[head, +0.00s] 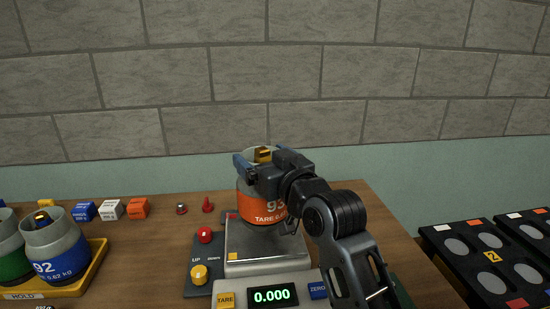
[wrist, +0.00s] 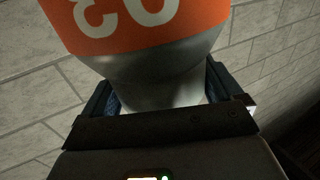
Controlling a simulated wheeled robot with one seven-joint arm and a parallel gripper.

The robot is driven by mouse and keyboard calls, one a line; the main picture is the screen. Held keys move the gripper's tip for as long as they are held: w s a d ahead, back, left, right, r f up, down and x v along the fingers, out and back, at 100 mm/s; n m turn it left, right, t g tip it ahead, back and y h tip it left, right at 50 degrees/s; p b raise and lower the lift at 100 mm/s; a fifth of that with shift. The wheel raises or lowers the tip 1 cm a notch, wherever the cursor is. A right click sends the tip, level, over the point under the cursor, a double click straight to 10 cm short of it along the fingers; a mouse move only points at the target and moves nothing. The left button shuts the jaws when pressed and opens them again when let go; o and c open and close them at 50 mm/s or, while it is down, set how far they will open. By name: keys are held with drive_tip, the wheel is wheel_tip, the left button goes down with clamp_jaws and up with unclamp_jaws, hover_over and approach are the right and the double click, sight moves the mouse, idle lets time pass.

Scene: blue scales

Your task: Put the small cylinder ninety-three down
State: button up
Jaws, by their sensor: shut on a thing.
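The small cylinder ninety-three (head: 262,207) is grey with an orange label reading "93" and "TARE". My gripper (head: 262,165) is shut on its upper part, and the cylinder looks upright. In the wrist view the orange label and grey neck of the cylinder (wrist: 150,70) fill the space between the fingers of my gripper (wrist: 165,95). The cylinder shows over the back of the steel pan of the scale (head: 262,250). I cannot tell whether its base touches the pan. The scale's display (head: 272,295) reads 0.000.
A yellow HOLD tray (head: 95,262) at left holds cylinder 92 (head: 57,258) and a green-labelled one. A control box (head: 200,262) with red and yellow buttons stands left of the scale. Small blue, white and orange blocks (head: 110,209) lie behind. A black rack (head: 480,240) is at right.

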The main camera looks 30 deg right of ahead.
drive_tip(key=shift+w, duration=0.2)
drive_tip(key=shift+f+b, duration=1.65)
drive_tip(key=shift+f, duration=0.25)
drive_tip(key=shift+f, duration=0.15)
drive_tip(key=o, duration=1.7)
drive_tip(key=shift+f, duration=0.15)
drive_tip(key=s, duration=0.4)
drive_tip(key=s+b, duration=0.1)
drive_tip(key=s, duration=0.3)
drive_tip(key=s+b, duration=0.1)
drive_tip(key=s, duration=0.3)
drive_tip(key=shift+d, duration=0.4)
